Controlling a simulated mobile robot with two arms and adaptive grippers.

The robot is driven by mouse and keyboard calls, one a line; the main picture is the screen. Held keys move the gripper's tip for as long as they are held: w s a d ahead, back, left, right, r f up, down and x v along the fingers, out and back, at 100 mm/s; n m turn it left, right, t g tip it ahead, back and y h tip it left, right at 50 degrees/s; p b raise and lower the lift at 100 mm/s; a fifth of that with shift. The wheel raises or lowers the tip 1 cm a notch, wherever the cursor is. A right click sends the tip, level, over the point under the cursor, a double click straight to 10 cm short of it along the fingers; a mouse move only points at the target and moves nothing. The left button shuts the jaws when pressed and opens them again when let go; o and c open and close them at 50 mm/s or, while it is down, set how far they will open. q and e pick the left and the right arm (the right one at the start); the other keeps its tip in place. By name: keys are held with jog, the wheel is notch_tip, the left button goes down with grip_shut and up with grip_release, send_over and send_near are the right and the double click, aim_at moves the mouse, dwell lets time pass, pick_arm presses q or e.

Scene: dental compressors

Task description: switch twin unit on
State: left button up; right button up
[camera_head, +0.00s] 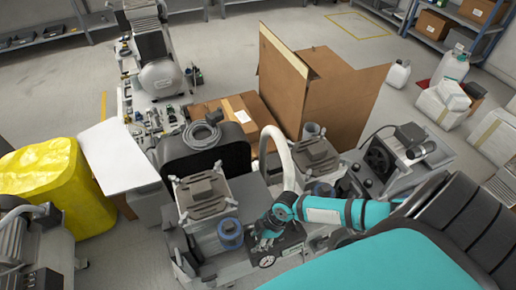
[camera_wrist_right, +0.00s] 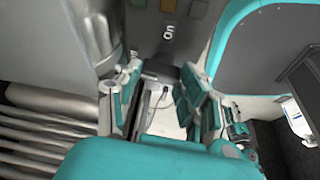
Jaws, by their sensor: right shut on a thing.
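The twin unit (camera_head: 203,192) stands in the middle of the head view, with two finned grey motor heads, blue-topped parts and a round gauge (camera_head: 267,260) on its front. My teal right arm reaches in from the right. Its right gripper (camera_head: 268,226) is at the unit's dark front panel, above the gauge. In the right wrist view the fingers of this gripper (camera_wrist_right: 163,82) are on both sides of a dark switch (camera_wrist_right: 163,72) and shut on it. A white "On" label (camera_wrist_right: 168,32) shows on the panel beyond. The fingers partly hide the switch. My left gripper is not in view.
A yellow bin (camera_head: 48,180) and another machine (camera_head: 38,250) stand at the left. An open cardboard box (camera_head: 335,95) stands behind the unit. A further machine (camera_head: 385,160) is close on the right. Open floor (camera_head: 240,60) lies behind.

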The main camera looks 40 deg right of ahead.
jog(key=m+p, duration=0.2)
jog(key=m+t+h+p, duration=0.1)
jog(key=m+p, duration=0.2)
jog(key=m+t+h+p, duration=0.1)
jog(key=m+p, duration=0.2)
jog(key=shift+s+a+r, duration=0.2)
jog(key=shift+r, duration=0.1)
jog(key=m+h+p, duration=0.1)
jog(key=m+p, duration=0.1)
jog(key=shift+a+f+m+t+p, duration=0.1)
jog(key=shift+m+t+p, duration=0.2)
jog(key=shift+m, duration=0.1)
jog(key=m+h+p, duration=0.1)
jog(key=m, duration=0.1)
jog(key=shift+f+m, duration=0.1)
jog(key=shift+m, duration=0.2)
jog(key=shift+f+m+h, duration=0.1)
jog(key=shift+m+h, duration=0.5)
jog(key=shift+m, duration=0.9)
jog(key=o, duration=1.2)
jog(key=shift+w, duration=0.1)
jog(key=shift+c, duration=0.2)
